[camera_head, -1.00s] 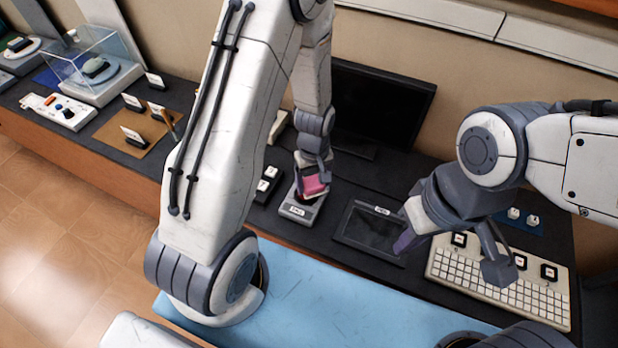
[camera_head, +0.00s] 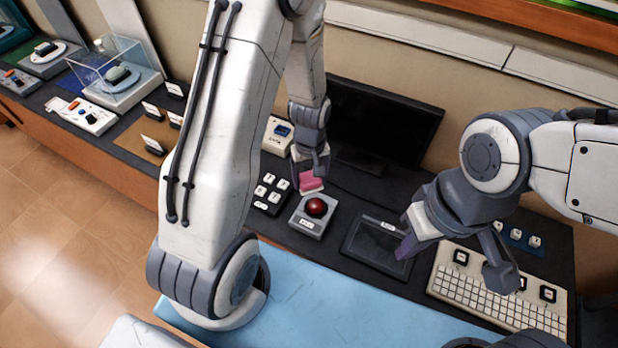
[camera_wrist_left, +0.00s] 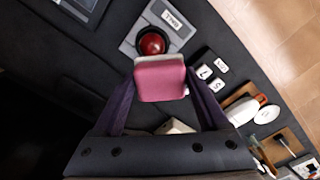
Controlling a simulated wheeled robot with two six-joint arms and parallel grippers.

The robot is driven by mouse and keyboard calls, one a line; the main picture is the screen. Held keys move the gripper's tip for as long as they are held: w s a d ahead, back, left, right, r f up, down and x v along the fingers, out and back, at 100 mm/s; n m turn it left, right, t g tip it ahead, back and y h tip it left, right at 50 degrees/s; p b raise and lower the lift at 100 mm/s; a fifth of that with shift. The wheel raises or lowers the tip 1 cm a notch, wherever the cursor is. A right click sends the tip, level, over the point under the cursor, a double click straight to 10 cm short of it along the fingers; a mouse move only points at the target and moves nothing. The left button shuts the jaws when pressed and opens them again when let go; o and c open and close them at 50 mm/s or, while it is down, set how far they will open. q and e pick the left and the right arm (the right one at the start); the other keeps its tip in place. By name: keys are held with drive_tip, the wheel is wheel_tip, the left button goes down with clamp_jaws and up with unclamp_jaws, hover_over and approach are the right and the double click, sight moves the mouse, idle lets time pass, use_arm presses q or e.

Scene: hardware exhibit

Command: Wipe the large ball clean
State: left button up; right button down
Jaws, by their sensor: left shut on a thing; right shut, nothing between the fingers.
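The large red ball (camera_head: 317,207) sits in a grey trackball base (camera_head: 304,224) on the dark counter. It also shows in the left wrist view (camera_wrist_left: 152,42). My left gripper (camera_head: 311,176) is shut on a pink sponge (camera_head: 312,184), with a finger on each side of it in the left wrist view (camera_wrist_left: 160,80). The sponge is just behind the ball in the head view and seems apart from it. I cannot tell marks on the ball's surface. My right gripper (camera_head: 405,246) is shut and empty over the dark tablet's right side.
A keypad block (camera_head: 270,194) is left of the ball base and a dark tablet (camera_head: 376,243) is right of it. A black monitor (camera_head: 385,125) stands behind. A cream keyboard (camera_head: 490,295) lies at right. The blue surface (camera_head: 340,300) in front is clear.

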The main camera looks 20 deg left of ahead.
use_arm(q)
drive_tip(key=shift+r+p, duration=0.8)
drive_tip(key=shift+r, duration=0.45)
